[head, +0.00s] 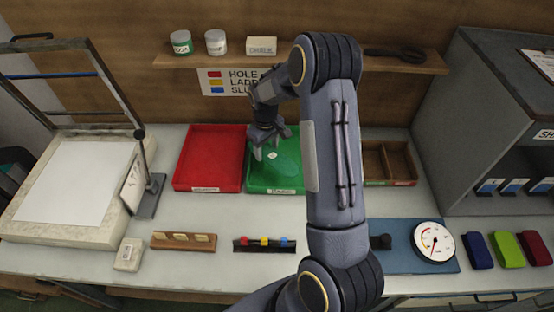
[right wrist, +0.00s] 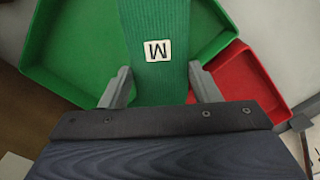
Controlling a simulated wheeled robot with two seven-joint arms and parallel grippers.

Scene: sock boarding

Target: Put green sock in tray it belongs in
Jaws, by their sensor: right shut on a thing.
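My right gripper (head: 264,148) is shut on the green sock (head: 285,162) and holds it over the green tray (head: 256,184). In the right wrist view the sock (right wrist: 156,18) runs between the two fingers of the gripper (right wrist: 158,90) and bears a white label with an "M". The green tray (right wrist: 75,50) lies beneath it there. A red tray (head: 207,148) is directly left of the green one; it also shows in the right wrist view (right wrist: 243,85). My right arm hides the area right of the green tray. The left gripper is not in view.
A wooden compartment tray (head: 372,163) stands behind the arm. A wall sign (head: 215,83) lists flaws by color. A row of colored tags (head: 264,244), a dial gauge (head: 433,241) and folded blue, green and red items (head: 507,247) lie along the front. A lightbox (head: 75,185) stands left.

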